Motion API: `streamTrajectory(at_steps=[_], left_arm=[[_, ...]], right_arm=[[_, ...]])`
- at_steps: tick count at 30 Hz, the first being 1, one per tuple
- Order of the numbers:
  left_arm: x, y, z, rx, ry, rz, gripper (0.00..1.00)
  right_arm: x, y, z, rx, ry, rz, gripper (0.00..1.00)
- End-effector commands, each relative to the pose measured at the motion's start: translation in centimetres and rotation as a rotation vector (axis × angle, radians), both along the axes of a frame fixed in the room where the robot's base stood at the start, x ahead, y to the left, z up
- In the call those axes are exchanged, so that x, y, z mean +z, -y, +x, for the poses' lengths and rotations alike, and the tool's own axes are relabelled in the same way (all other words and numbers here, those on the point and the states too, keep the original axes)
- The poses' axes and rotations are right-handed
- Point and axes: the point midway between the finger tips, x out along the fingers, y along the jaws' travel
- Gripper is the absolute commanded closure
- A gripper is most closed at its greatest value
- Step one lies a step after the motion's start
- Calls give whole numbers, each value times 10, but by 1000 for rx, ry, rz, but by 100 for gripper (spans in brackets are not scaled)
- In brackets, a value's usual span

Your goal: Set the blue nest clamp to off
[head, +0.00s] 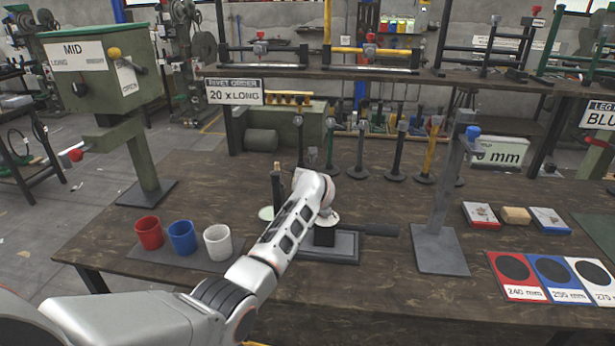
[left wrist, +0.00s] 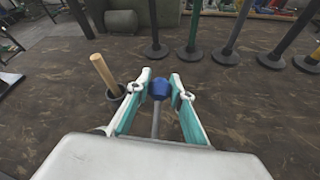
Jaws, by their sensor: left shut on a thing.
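In the left wrist view a blue knob (left wrist: 160,88) on a thin grey rod (left wrist: 155,122) sits between the teal-lined fingers of my left gripper (left wrist: 160,80), which is shut on it. In the head view my left arm reaches in from the lower left to a dark fixture on a grey base plate (head: 342,252). My left wrist hides the fingers and this knob there. A dark handle (head: 376,230) sticks out to the right of the fixture. My right gripper is in neither view.
A grey stand with a blue knob (head: 473,131) rises right of the fixture. Red (head: 149,233), blue (head: 182,238) and white (head: 217,242) cups stand to the left. A wooden stick (left wrist: 104,72) stands in a dark cup near my fingers. Several posts (head: 397,150) line the back.

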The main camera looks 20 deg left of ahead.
Motion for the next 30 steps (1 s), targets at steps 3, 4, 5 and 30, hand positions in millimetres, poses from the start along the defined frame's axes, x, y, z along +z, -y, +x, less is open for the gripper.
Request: streamTrajectory(at_steps=[3, 4, 5, 30], left_arm=[[-4, 2, 0, -3, -4, -3, 100], [-4, 2, 0, -1, -5, -3, 100], [-5, 2, 0, -3, -5, -3, 100], [-1, 5, -7, -1, -3, -2, 61]], right_arm=[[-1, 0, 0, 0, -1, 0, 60], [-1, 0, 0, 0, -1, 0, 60], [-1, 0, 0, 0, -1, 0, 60], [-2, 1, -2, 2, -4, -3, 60]])
